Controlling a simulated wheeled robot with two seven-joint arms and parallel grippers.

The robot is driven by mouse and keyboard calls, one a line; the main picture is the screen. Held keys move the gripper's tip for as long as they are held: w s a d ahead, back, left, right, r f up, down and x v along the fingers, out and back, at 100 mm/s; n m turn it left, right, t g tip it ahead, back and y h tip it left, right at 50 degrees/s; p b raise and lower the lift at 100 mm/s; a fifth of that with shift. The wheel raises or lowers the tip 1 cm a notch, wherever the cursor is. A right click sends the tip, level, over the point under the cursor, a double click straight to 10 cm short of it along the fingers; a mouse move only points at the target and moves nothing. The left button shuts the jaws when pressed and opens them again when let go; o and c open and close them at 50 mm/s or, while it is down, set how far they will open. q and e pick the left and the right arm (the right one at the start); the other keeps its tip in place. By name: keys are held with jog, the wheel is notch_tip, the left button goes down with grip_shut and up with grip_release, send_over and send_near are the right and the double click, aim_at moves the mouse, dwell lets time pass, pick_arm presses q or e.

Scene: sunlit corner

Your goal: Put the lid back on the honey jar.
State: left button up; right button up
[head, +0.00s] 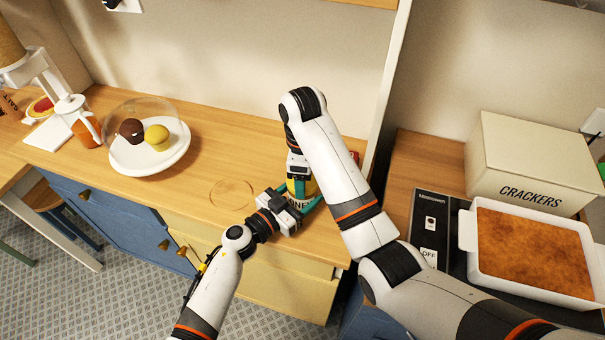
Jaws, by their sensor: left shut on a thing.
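The honey jar (301,201), with part of a dark-lettered label showing, stands near the front right of the wooden counter. My left gripper (296,194) reaches it from the front left, its teal fingers shut around the jar's sides. My right arm comes in from the right and bends down over the jar. The jar's top is hidden there, and I cannot make out the lid.
A glass-domed plate (150,165) with two muffins stands left on the counter (215,150). A thin round outline (232,194) lies left of the jar. Right of a divider are a crackers box (530,165) and a baking dish (468,240). The counter's front edge is close.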

jog(key=shift+r, duration=0.1)
jog(key=o, duration=1)
jog(key=shift+c, duration=0.2)
jog(key=shift+c, duration=0.4)
